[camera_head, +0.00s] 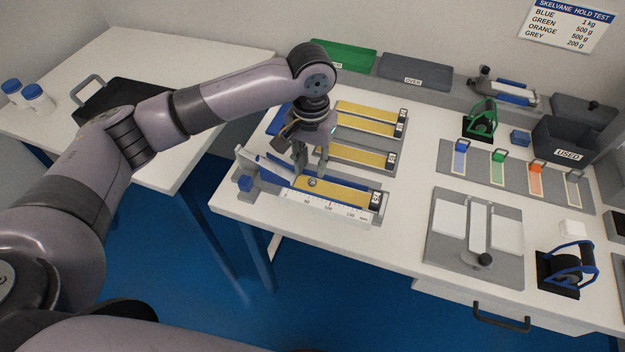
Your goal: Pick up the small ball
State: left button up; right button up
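A small grey ball (312,182) shows at the near end of the front yellow strip (345,194), which lies on a tester base with a white ruler scale (322,206) along its front edge. My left gripper (311,172) points down just above and behind the ball. Its two fingers look apart, with a gap between them and nothing seen held. Whether the fingertips touch the ball cannot be told. My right gripper is not in view.
More yellow strips (372,120) lie behind the front tester. A raised blue-and-grey arm (262,163) stands left of the ball.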

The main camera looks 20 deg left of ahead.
aim_at(312, 179)
pick_arm(q)
jog(key=shift+f, duration=0.55)
jog(key=f, duration=0.2)
jog(key=w+f, duration=0.1)
jog(key=f, duration=0.1)
jog(key=shift+f, duration=0.55)
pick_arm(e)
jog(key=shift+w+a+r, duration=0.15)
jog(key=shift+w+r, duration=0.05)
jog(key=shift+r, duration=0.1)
pick_arm(q)
jog(key=shift+c, duration=0.7)
grip_shut()
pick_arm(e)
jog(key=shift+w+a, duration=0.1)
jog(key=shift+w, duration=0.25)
